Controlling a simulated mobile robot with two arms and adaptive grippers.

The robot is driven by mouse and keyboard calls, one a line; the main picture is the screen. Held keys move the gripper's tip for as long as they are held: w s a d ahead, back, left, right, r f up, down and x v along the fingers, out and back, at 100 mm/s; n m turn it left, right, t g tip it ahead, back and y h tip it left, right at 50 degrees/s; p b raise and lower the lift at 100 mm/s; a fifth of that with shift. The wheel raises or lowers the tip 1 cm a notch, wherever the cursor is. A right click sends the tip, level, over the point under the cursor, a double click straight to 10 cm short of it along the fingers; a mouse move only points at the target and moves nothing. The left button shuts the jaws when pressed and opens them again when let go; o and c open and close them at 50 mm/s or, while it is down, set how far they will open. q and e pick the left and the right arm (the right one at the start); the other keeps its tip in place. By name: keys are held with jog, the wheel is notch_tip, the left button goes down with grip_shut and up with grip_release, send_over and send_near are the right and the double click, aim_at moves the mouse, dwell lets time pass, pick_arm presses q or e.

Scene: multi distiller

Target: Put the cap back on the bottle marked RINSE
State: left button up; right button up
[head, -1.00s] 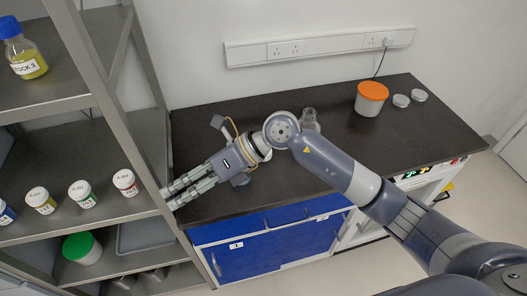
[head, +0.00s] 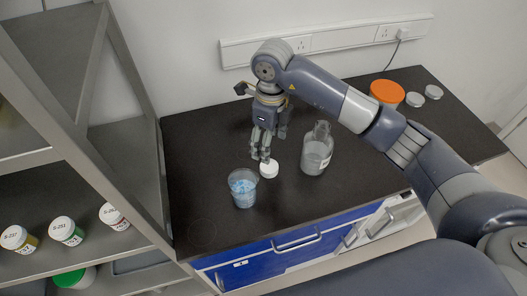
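A clear bottle (head: 316,156) stands upright on the black bench top, just right of my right gripper. Its neck shows no cap, and only an edge of a white label shows, too small to read. A round white cap (head: 268,169) is directly below my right gripper's fingertips (head: 263,157). The gripper points down, with its fingers close together at the cap's far edge. I cannot tell whether they grip the cap, or whether it rests on the bench. My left gripper is not in view.
A clear beaker (head: 243,188) with blue contents stands close to the cap, at its front left. An orange-lidded tub (head: 387,94) and two white lids (head: 424,95) are at the back right. A metal shelf (head: 100,250) with small jars borders the left. The bench's front left is clear.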

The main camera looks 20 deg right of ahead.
aim_at(269, 166)
notch_tip(269, 166, down, 3)
jog(key=shift+d+r+p, duration=0.1)
jog(key=shift+p, duration=0.45)
notch_tip(269, 166, down, 2)
jog(key=shift+f, duration=0.2)
jog(key=shift+f+p, duration=0.15)
jog(key=shift+p, duration=0.25)
notch_tip(269, 166, down, 4)
jog(key=shift+f+p, duration=0.15)
jog(key=shift+p, duration=0.95)
jog(key=shift+f, duration=0.25)
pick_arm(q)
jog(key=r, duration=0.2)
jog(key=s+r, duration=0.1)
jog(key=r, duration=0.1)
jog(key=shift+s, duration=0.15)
